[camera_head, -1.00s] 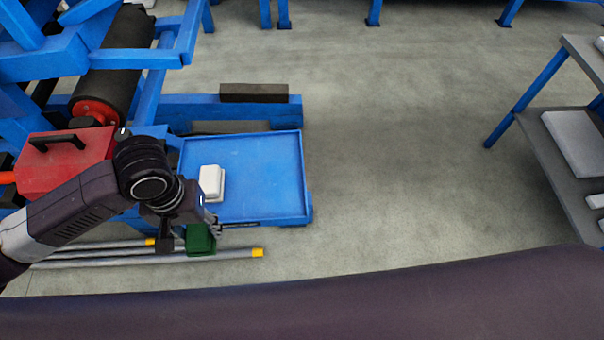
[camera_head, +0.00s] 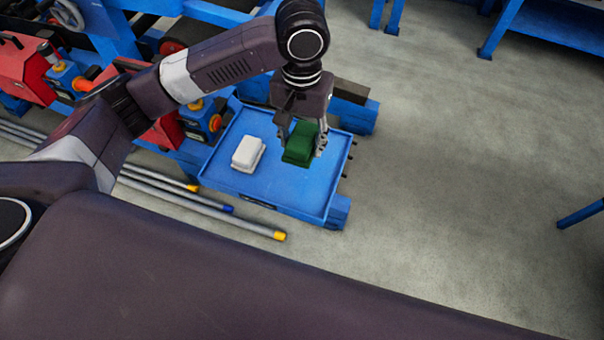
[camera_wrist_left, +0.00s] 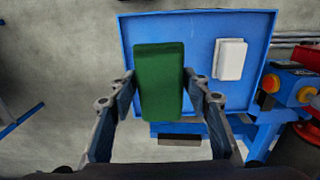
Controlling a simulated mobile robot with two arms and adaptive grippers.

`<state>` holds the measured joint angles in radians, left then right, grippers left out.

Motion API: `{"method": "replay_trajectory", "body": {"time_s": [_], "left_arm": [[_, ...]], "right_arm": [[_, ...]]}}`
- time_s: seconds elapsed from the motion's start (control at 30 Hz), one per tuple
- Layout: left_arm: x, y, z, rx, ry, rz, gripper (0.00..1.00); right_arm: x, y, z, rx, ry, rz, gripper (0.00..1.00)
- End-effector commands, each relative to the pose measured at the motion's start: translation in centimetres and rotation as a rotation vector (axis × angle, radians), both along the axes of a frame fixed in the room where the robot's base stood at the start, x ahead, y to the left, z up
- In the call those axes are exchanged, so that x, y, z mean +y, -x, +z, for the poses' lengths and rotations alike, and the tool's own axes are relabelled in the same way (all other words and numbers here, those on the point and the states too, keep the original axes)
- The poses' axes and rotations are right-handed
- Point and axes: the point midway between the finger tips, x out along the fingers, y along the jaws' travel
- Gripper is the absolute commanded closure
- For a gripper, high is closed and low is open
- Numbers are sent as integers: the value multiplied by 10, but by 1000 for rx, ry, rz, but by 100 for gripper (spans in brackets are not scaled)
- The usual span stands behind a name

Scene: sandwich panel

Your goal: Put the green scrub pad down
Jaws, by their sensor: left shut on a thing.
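The green scrub pad (camera_head: 299,143) is held between the fingers of my left gripper (camera_head: 303,146), which is shut on it. In the head view the pad shows over the right part of a blue tray (camera_head: 262,193). In the left wrist view the pad (camera_wrist_left: 160,85) is upright between the two fingers, with the tray (camera_wrist_left: 196,22) behind it. I cannot tell whether the pad touches the tray floor. My right gripper is not in view.
A white block (camera_head: 248,154) lies in the left part of the tray. Several grey poles with yellow or blue ends (camera_head: 200,205) lie on the floor at the front left. Red machine parts (camera_head: 107,84) stand left of the tray.

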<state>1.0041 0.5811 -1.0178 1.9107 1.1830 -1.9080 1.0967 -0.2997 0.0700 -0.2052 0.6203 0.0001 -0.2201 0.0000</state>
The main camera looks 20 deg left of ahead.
Motion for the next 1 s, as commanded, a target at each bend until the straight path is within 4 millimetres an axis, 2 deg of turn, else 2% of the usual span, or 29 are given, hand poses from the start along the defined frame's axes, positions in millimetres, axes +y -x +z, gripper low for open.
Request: {"method": "replay_trajectory", "body": {"time_s": [0.03, 0.2, 0.33, 0.57, 0.8, 1.0], "left_arm": [[1, 1, -14, 5, -2, 2, 75], [1, 1, -59, 4, -2, 2, 75], [1, 1, -85, 2, -1, 2, 75], [1, 0, -106, 1, 0, 1, 75], [1, 0, -139, -1, -1, 1, 75], [0, 0, -143, -3, 1, -1, 75]], "right_arm": [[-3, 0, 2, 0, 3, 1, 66], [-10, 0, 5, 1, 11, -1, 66], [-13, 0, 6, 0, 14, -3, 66], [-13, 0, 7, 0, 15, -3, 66], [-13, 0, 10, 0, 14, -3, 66], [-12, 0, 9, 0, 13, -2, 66]]}}
